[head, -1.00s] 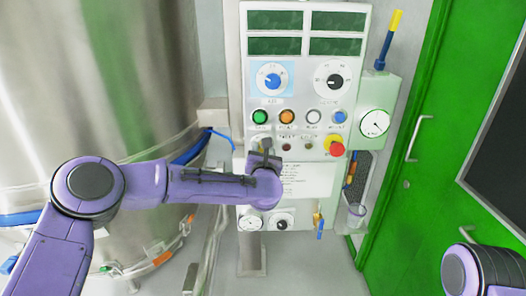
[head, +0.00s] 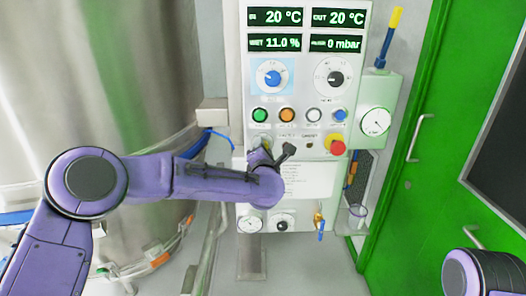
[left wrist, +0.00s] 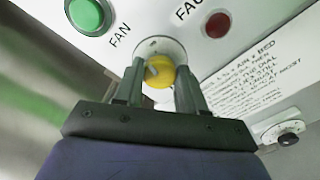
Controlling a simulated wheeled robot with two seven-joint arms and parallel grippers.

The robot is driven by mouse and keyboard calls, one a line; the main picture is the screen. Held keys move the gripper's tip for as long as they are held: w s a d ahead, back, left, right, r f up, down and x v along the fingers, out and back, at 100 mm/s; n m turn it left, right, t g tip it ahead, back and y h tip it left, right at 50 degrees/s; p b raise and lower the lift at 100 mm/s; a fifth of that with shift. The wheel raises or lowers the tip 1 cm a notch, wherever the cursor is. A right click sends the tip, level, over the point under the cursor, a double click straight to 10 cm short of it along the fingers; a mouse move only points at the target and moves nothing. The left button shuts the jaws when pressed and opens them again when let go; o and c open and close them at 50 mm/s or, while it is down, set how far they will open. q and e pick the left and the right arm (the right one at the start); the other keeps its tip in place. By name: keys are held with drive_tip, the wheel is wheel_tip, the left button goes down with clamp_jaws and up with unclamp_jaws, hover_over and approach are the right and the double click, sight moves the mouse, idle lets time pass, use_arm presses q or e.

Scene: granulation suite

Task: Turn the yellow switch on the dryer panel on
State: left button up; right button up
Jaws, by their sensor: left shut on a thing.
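The dryer panel (head: 300,98) stands ahead in the head view, its displays (head: 337,18) lit with green-white readings. The yellow switch (left wrist: 160,72) is a round knob in a pale ring below the FAN label in the left wrist view. My left gripper (left wrist: 160,88) is shut on it, one finger on each side. In the head view my left gripper (head: 272,154) is at the panel's lower left, turned at a slant, and hides the yellow switch. Only a link of my right arm shows at the lower right; its gripper is out of view.
A green FAN button (left wrist: 87,14) and a dark red lamp (left wrist: 217,25) sit close to the switch. A red emergency stop (head: 336,145) is to the right. A steel vessel (head: 95,80) stands at left, a green door (head: 425,100) at right.

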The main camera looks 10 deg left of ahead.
use_arm(q)
drive_tip(key=shift+d+m, duration=0.1)
drive_tip(key=shift+m, duration=1.6)
drive_tip(key=shift+f+m, duration=0.1)
drive_tip(key=shift+m, duration=0.2)
drive_tip(key=o, duration=1.1)
drive_tip(key=b+v, duration=0.3)
drive_tip(key=v, duration=0.7)
drive_tip(key=shift+s+d, duration=0.15)
drive_tip(key=shift+s, duration=0.1)
